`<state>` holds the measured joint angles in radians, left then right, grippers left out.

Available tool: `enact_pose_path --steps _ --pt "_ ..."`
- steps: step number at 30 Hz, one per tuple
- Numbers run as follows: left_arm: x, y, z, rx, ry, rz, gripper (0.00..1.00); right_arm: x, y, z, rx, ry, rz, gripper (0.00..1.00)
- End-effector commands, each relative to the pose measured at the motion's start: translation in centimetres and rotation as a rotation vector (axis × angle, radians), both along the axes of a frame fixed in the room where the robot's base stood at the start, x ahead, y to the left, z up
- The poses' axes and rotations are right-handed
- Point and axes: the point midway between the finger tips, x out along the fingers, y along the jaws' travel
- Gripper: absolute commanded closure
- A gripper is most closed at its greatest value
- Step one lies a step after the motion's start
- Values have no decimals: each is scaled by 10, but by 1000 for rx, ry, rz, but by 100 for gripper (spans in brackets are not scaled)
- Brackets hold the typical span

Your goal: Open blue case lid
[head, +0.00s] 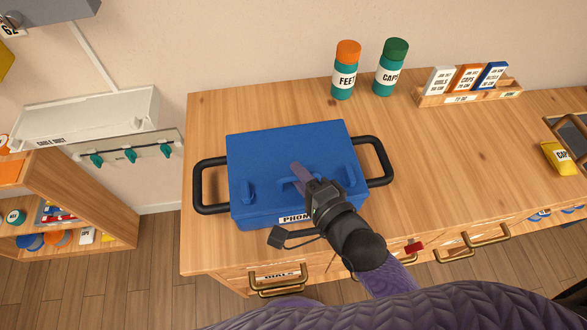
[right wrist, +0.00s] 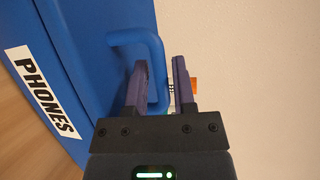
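The blue case (head: 290,150) sits on the wooden desk with its lid down. It has black side handles, two blue latches and a PHONES label (right wrist: 42,90) on its front. My right gripper (head: 299,170) is over the front middle of the lid, at the blue lid handle (head: 287,184). In the right wrist view, the handle (right wrist: 155,62) passes between the two fingers of the gripper (right wrist: 161,62). A narrow gap shows between the bar and the right finger, so the gripper is open around it. My left gripper is not in view.
A FEET jar (head: 345,72) and a CAPS jar (head: 391,70) stand behind the case. A wooden card rack (head: 468,92) is at the back right, a yellow packet (head: 559,157) at the far right. The desk right of the case is clear. Drawer handles (head: 278,287) line the front.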

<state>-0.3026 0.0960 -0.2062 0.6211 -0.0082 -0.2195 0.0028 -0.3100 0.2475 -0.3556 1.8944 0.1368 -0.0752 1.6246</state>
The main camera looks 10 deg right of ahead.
Motion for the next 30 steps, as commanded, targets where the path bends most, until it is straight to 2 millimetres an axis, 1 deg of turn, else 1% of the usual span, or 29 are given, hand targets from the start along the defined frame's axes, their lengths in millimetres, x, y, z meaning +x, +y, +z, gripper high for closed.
enact_pose_path --steps 3,6,14,15,17,18,19,30 --pt "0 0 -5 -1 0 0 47 12 6 -4 0 0 0 68" --pt "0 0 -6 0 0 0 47 18 8 -4 0 1 0 68" --pt "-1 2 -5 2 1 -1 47 20 9 -4 -1 1 0 68" --pt "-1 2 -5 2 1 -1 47 19 9 -4 -1 1 0 72" --pt "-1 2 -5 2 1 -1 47 20 9 -4 -1 1 0 85" --pt "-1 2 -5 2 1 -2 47 19 9 -4 -1 1 0 93" --pt "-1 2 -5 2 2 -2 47 19 9 -4 -1 1 0 100" --pt "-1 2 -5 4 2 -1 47 19 9 -4 -2 1 0 100"
